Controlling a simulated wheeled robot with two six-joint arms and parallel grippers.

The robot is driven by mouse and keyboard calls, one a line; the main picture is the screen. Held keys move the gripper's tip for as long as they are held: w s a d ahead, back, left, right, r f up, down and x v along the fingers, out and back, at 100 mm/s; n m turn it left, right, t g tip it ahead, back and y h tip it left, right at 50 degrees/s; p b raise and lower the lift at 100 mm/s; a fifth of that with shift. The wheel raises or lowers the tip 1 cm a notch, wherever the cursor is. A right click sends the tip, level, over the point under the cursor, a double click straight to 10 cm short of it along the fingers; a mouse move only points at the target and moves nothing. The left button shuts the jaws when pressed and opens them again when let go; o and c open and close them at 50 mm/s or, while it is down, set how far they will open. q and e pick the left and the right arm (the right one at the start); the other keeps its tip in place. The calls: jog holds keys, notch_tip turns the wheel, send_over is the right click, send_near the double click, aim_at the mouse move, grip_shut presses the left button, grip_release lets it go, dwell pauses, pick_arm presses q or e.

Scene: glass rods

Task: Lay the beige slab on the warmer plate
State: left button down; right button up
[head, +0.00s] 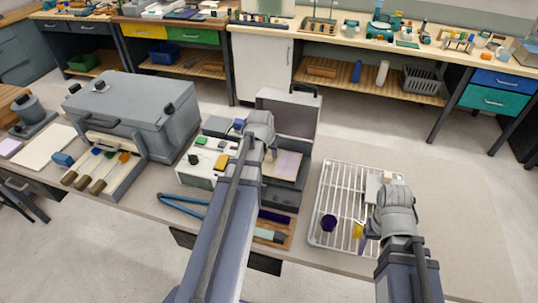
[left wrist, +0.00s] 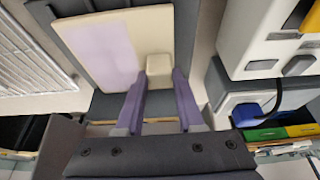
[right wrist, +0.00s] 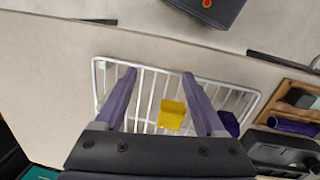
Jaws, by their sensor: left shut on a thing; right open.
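The beige slab (left wrist: 110,45) has a lilac patch and a small beige knob (left wrist: 158,66). My left gripper (left wrist: 158,85) is shut on that knob. In the head view the slab (head: 288,166) lies flat over a dark grey open unit (head: 285,197) with a raised lid, which looks like the warmer; its plate is mostly hidden below the slab. I cannot tell whether the slab touches it. My left gripper (head: 271,155) also shows there, at the slab's left edge. My right gripper (right wrist: 158,90) is open and empty above the wire rack (right wrist: 150,76).
A white box with coloured buttons (head: 205,160) stands left of the grey unit. The table's right end is clear.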

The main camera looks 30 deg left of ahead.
pick_arm(q)
jog(key=shift+f, duration=0.15)
pick_arm(e)
jog(key=shift+f, duration=0.2)
pick_arm(q)
jog(key=c, duration=0.5)
grip_release()
pick_arm(e)
jog(key=shift+r, duration=0.1)
pick_arm(q)
jog(key=p+v, duration=1.1)
jog(key=v, duration=0.1)
jog(key=shift+s, duration=0.1)
pick_arm(e)
notch_tip(320, 180, up, 11)
jog(key=shift+r, duration=0.2)
pick_arm(q)
jog(key=s+d+m+g, duration=0.1)
jog(key=s+d, duration=0.3)
jog(key=d, duration=0.5)
jog(key=s+d+m+g, duration=0.2)
jog(key=s+d+m, duration=0.1)
jog(key=d, duration=0.7)
jog(key=s+d+f+m+g, duration=0.1)
jog(key=s+d, duration=0.4)
jog(key=d, duration=0.5)
jog(key=shift+d+f+m, duration=0.15)
jog(key=shift+d+m, duration=0.1)
jog(key=shift+m, duration=0.45)
